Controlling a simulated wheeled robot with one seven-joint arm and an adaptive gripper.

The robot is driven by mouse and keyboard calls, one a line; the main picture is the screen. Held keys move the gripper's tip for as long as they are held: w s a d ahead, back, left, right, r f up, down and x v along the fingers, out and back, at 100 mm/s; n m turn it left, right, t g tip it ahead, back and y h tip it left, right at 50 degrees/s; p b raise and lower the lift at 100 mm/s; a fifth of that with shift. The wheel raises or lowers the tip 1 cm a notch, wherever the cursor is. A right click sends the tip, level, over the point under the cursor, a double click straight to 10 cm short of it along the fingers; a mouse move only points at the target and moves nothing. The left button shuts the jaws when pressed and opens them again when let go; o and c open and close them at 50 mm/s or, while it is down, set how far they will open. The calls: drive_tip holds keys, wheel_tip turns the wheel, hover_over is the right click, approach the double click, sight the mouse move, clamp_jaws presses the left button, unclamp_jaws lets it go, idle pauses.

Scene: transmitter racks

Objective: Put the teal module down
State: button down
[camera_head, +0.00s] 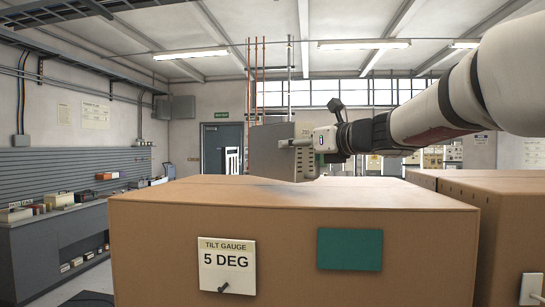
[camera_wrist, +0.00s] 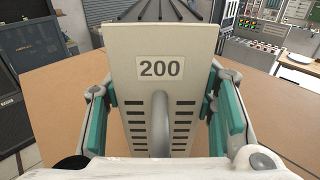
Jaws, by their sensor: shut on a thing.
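The module (camera_head: 272,150) is a grey box with a pale front panel marked 200 in the wrist view (camera_wrist: 150,45). The panel has dark vent slots and a grey handle; I see no teal on the module itself. My gripper (camera_head: 308,143) is shut on it, with teal-padded fingers on both sides of the panel in the wrist view (camera_wrist: 162,100). The module is roughly upright over the top of a large brown crate (camera_head: 170,240). A faint shadow lies near its lower edge; I cannot tell whether it touches the top.
The crate's front carries a TILT GAUGE 5 DEG sign (camera_head: 227,266) and a teal panel (camera_head: 349,249). More brown crates (camera_head: 500,192) stand at the right. A grey workbench (camera_head: 40,240) with small boxes lines the left wall. The crate top around the module looks clear.

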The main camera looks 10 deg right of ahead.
sight(305, 157)
drive_tip(key=shift+f, duration=1.3)
drive_tip(key=shift+f, duration=0.15)
drive_tip(key=c, duration=0.7)
unclamp_jaws()
drive_tip(key=shift+f, duration=0.15)
drive_tip(key=shift+s+r, duration=0.1)
drive_tip(key=shift+r, duration=0.1)
drive_tip(key=b+v, duration=0.1)
drive_tip(key=v, duration=1.1)
